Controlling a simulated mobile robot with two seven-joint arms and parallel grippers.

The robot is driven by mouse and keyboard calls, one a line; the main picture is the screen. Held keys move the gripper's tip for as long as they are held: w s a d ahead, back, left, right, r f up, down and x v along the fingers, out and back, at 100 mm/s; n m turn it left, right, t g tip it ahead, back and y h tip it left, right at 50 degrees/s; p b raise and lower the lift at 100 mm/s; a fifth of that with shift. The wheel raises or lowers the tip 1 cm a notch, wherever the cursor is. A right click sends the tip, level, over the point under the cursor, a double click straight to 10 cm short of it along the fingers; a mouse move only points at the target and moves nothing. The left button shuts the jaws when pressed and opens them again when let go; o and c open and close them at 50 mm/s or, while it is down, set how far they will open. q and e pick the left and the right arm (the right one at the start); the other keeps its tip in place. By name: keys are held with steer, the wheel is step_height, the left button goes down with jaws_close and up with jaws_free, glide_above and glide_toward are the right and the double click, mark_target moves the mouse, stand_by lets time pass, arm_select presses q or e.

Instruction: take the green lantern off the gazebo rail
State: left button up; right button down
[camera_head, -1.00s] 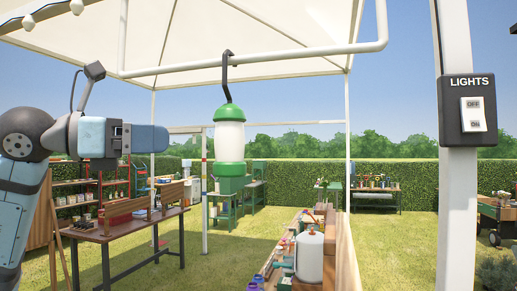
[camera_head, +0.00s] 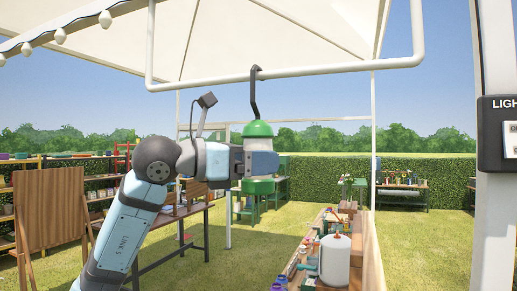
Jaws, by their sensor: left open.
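The green lantern (camera_head: 258,129) hangs by a black hook (camera_head: 254,90) from the white gazebo rail (camera_head: 310,71), near the middle of the head view. Its green cap and green base show. Its white middle is mostly hidden behind my left gripper (camera_head: 264,164). My left arm comes in from the lower left and the gripper reaches across the lantern's body from the left. The jaws are open at the lantern; whether they touch it I cannot tell. My right gripper is not in view.
A light switch box (camera_head: 497,133) is on the white post at right. Below stands a wooden bench (camera_head: 366,262) with a white canister (camera_head: 335,260) and small items. A dark table (camera_head: 165,259) stands behind my arm. A hedge (camera_head: 330,177) closes the back.

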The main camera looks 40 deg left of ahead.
arm_select(q)
steer(key=shift+w+d, duration=0.2)
steer(key=shift+w, duration=0.05)
steer(key=shift+s+a, duration=0.1)
steer(key=shift+c, duration=0.9)
steer(key=c, duration=1)
steer(key=shift+r, duration=0.15)
